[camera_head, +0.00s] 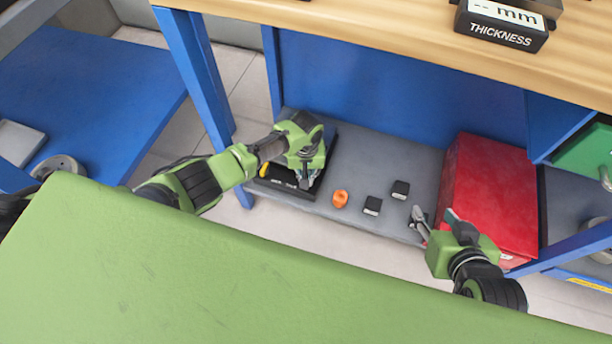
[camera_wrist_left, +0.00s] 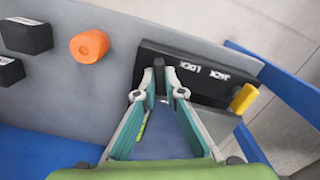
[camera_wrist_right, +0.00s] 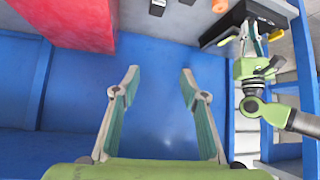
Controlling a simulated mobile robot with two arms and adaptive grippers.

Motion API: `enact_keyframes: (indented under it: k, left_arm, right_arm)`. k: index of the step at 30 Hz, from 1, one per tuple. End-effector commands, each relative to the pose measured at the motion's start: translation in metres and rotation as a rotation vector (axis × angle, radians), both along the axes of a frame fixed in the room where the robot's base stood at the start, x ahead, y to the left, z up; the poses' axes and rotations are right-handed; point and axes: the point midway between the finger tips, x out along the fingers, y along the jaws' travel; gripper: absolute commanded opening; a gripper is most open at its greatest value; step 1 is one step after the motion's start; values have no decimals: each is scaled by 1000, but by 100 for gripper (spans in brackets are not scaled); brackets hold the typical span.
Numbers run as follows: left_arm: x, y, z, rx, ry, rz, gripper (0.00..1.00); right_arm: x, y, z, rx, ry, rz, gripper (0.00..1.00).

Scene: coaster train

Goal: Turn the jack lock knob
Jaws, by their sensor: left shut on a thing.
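The black jack lock box (camera_head: 283,188) lies on the grey lower shelf under the wooden bench; in the left wrist view its top (camera_wrist_left: 205,72) carries the white words "JACK LOCK". A small dark upright knob (camera_wrist_left: 159,68) stands on the box. My left gripper (camera_head: 304,180) is over the box, and in the left wrist view its fingertips (camera_wrist_left: 160,95) are closed together on the knob, partly hiding it. My right gripper (camera_head: 434,218) is open and empty, left of and in front of the red box; its spread fingers (camera_wrist_right: 159,75) also show in the right wrist view.
A yellow piece (camera_wrist_left: 244,98) is at one end of the jack lock box. An orange knob-like piece (camera_head: 340,198) and small black blocks (camera_head: 372,205) sit on the shelf. The red box (camera_head: 490,190) stands to the right. A blue bench leg (camera_head: 200,75) is close to my left arm.

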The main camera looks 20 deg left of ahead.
Motion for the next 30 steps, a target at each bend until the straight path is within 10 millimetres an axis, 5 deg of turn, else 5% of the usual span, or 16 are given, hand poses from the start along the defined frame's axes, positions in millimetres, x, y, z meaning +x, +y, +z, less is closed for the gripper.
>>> enact_keyframes:
  k: [22,30]
  left_arm:
    - [0,0,2,0,1,183,0]
    - [-1,-1,2,0,2,318,0]
  right_arm:
    - [-114,-36,-46,-104,501,-39,40]
    - [-114,-36,-35,-105,505,-39,40]
